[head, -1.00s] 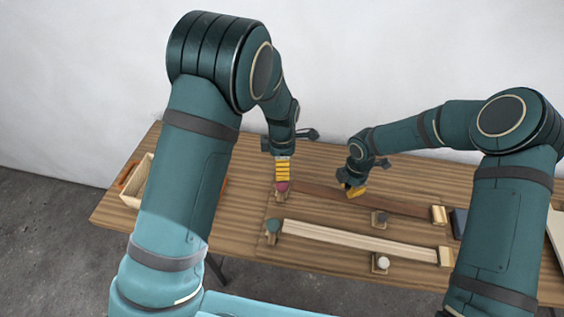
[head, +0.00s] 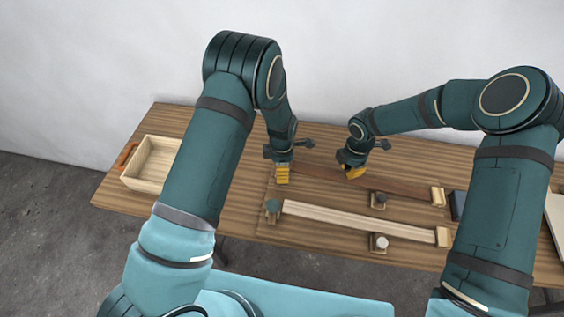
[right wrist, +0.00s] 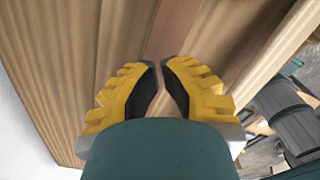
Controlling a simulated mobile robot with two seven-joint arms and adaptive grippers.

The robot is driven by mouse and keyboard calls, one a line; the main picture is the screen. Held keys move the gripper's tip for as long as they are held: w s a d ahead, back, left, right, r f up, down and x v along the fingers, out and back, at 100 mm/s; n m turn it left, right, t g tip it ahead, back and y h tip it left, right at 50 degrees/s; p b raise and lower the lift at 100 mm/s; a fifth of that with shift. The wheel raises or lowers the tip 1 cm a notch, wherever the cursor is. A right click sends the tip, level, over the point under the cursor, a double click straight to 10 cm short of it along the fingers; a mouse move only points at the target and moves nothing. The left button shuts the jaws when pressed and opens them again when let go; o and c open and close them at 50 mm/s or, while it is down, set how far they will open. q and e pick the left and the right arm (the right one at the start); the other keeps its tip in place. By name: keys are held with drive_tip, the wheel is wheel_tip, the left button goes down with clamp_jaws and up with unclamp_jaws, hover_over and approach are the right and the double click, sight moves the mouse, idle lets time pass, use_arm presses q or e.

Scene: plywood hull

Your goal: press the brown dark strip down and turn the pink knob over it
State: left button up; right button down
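The brown dark strip (head: 405,188) lies along the far part of the wooden board, with its right end at a pale block (head: 437,197). My right gripper (head: 354,174) is over the strip's middle, pointing down. In the right wrist view its yellow fingertips (right wrist: 159,64) nearly meet, with nothing seen between them, and the strip (right wrist: 175,28) runs just past them. Whether they touch it is unclear. My left gripper (head: 282,178) points down at the strip's left end. Its fingers hide the pink knob and that end; their opening cannot be seen.
A pale strip (head: 350,220) lies in front, with a grey-green knob (head: 272,206) at its left and a white knob (head: 382,242) nearby. A dark knob (head: 379,198) stands between the strips. A wooden box (head: 150,165) is at the left; a dark box (head: 458,204) at the right.

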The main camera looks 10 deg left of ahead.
use_arm(q)
drive_tip(key=c, duration=1.3)
use_arm(e)
drive_tip(key=shift+f, duration=0.2)
use_arm(q)
drive_tip(key=shift+s, duration=0.1)
use_arm(e)
drive_tip(key=shift+f, duration=0.5)
drive_tip(key=shift+f, duration=0.25)
use_arm(q)
drive_tip(key=shift+f, duration=0.1)
use_arm(e)
drive_tip(key=shift+f, duration=0.55)
